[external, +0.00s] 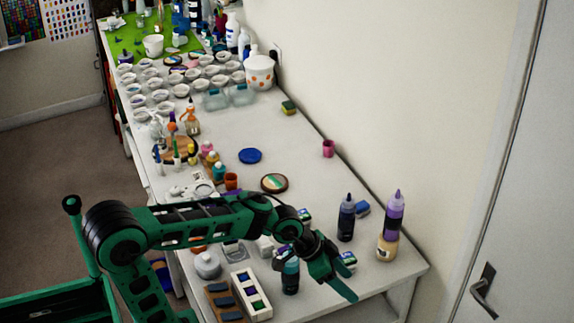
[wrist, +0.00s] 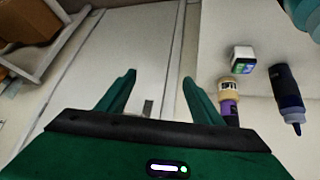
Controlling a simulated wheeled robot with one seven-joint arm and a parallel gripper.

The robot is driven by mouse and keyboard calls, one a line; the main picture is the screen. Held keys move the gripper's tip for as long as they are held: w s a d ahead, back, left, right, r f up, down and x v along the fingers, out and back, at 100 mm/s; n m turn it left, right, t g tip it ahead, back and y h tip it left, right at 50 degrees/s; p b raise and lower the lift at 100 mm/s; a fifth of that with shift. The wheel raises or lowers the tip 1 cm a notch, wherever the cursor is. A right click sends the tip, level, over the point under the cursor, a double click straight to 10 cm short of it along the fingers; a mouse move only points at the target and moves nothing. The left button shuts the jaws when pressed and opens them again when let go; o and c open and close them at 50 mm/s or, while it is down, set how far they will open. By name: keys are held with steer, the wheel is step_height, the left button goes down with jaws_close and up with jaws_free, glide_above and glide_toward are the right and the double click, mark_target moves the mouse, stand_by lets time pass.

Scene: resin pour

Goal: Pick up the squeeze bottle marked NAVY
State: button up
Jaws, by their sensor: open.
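A dark navy squeeze bottle (external: 346,220) stands upright on the white table near the wall. It also shows at the right of the wrist view (wrist: 284,88). Its label is too small to read in either view. My green gripper (external: 338,283) hangs over the table's near end, in front of the navy bottle and apart from it. In the wrist view my gripper (wrist: 159,80) has its two fingers spread with nothing between them, and the navy bottle lies outside them to the right.
A purple bottle (external: 394,213) stands at a tan-coloured piece (external: 387,248) right of the navy bottle. A blue block (external: 362,208) lies beside it. A dark teal bottle (external: 290,276) stands close to my gripper. A white tray (external: 252,294) is nearby. The table's middle has free room.

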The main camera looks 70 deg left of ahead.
steer(key=w+a+n+t+y, duration=0.1)
steer(key=w+a+t, duration=0.1)
steer(key=w+a, duration=0.35)
steer(key=w+a+n+t+y, duration=0.1)
steer(key=w+a+n+t, duration=0.15)
steer(key=a, duration=0.65)
steer(key=r+n+t+y, duration=0.1)
steer(key=n+t+y, duration=0.1)
steer(key=y, duration=0.1)
glide_above(344, 208)
steer(key=s+a, duration=0.2)
steer(key=s, duration=0.2)
steer(key=f, duration=0.1)
steer(key=d+f, duration=0.1)
steer(key=f, duration=0.1)
steer(key=shift+f+m, duration=0.1)
steer(key=shift+m, duration=0.25)
steer(key=x, duration=0.5)
steer(key=shift+w+d+f, duration=0.2)
steer(key=shift+f, duration=0.3)
steer(key=shift+d+f+x, duration=0.1)
steer(key=shift+d+x, duration=0.05)
steer(key=shift+x, duration=0.7)
steer(key=shift+d+f+x, duration=0.1)
steer(key=shift+d+x, duration=0.05)
steer(key=shift+x, duration=0.75)
steer(key=shift+d+f+x, duration=0.1)
steer(key=shift+d+x, duration=0.05)
steer(key=shift+x, duration=0.7)
steer(key=c, duration=1.3)
